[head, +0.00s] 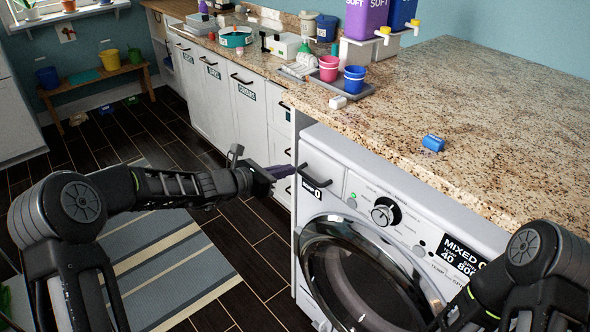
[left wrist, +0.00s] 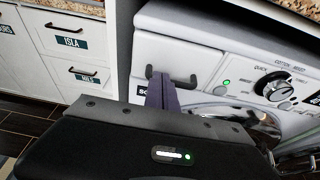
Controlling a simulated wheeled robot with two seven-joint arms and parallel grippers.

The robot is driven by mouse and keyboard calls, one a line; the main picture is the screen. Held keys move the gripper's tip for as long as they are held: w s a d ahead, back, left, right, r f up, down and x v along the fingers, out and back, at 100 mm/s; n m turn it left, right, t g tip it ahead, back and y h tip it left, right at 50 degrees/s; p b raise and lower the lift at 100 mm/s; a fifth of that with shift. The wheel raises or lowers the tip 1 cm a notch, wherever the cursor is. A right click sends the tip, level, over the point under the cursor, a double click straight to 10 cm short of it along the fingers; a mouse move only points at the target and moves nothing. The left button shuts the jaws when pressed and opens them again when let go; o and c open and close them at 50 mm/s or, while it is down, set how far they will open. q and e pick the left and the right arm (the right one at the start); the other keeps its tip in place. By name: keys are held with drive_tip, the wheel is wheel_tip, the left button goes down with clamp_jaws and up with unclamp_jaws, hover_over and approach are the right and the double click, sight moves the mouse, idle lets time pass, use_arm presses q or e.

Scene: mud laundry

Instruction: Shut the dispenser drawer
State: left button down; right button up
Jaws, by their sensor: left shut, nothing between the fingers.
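The dispenser drawer (head: 322,172) is the white panel at the upper left of the white washing machine's front, with a dark bar handle (head: 323,176). The drawer also shows in the left wrist view (left wrist: 180,55); I cannot tell exactly how far it stands out. My left gripper (head: 286,171) is shut and empty, its purple-grey fingers pointing at the drawer front. In the left wrist view the fingertips (left wrist: 162,88) overlap the handle; I cannot tell whether they touch it. My right arm is at the lower right, its fingers out of sight.
The washer's control knob (head: 385,211) and round door (head: 362,280) are right of and below the drawer. White cabinets (head: 210,95) stand left. A striped rug (head: 165,255) lies on the floor.

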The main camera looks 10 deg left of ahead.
use_arm(q)
drive_tip(key=v, duration=0.7)
drive_tip(key=shift+f+b, duration=0.2)
drive_tip(key=shift+b, duration=0.2)
drive_tip(key=shift+a, duration=0.2)
drive_tip(key=s+f+m+g+y, duration=0.3)
drive_tip(key=s+f+m, duration=0.35)
drive_tip(key=f, duration=0.55)
drive_tip(key=s+f+m+g+y, duration=0.3)
drive_tip(key=s+f+m, duration=0.35)
drive_tip(key=f, duration=0.45)
drive_tip(key=s+d+f+m+g, duration=0.1)
drive_tip(key=s+d+f+m, duration=0.3)
drive_tip(key=s, duration=0.4)
drive_tip(key=s+d+f+m+g, duration=0.2)
drive_tip(key=s+d+f+m, duration=0.1)
drive_tip(key=s, duration=0.5)
drive_tip(key=s+d+f+m+g, duration=0.1)
drive_tip(key=s+d+f+m, duration=0.3)
drive_tip(key=s, duration=0.4)
drive_tip(key=shift+d+f+m+g+h, duration=0.35)
drive_tip(key=shift+f+m, duration=0.4)
drive_tip(key=shift+m, duration=0.35)
